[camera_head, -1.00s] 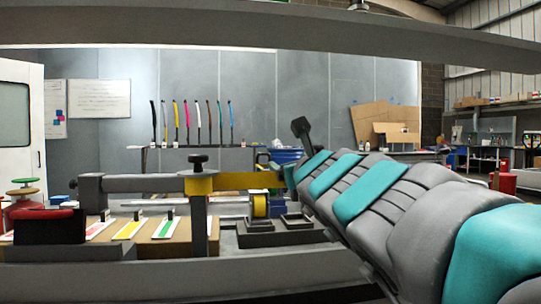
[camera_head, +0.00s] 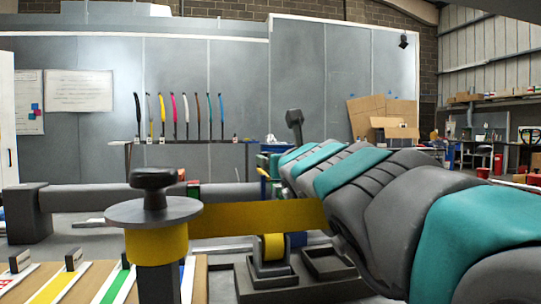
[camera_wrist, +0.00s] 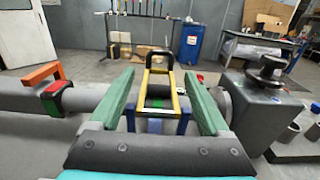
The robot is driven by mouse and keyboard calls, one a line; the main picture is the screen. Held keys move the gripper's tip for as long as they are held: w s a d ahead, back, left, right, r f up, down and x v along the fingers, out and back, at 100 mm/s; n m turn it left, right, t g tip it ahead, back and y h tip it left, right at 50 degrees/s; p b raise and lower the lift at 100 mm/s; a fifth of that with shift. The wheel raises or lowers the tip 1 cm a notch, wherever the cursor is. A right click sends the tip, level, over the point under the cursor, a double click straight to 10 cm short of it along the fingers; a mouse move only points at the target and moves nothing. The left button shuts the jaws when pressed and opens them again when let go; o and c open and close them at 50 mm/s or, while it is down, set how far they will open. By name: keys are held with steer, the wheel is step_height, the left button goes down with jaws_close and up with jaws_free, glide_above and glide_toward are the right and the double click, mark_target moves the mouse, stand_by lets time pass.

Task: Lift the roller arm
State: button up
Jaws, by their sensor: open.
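In the wrist view, my gripper (camera_wrist: 159,80) is open, with one green finger on each side. Between and beyond the fingers is a yellow frame with a black top handle, which looks like the roller arm (camera_wrist: 147,82). It rises from blue supports (camera_wrist: 184,118) at a grey horizontal cylinder (camera_wrist: 88,101). I see no finger touching it, and the wrist's dark edge hides what lies nearer. In the head view, my grey-and-teal arm reaches away to the far end and hides most of the frame; only a bit of green finger shows beside it.
In the head view, a post with a black knob (camera_head: 153,181) and a yellow flat bar (camera_head: 258,218) stand close in front. A red-green clip (camera_wrist: 56,97) sits on the cylinder to the left, and a knobbed grey block (camera_wrist: 262,94) to the right. A blue barrel (camera_wrist: 188,44) stands behind.

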steer(key=shift+p+x, duration=0.85)
steer(key=shift+x, duration=5.05)
steer(key=shift+c, duration=0.2)
jaws_close()
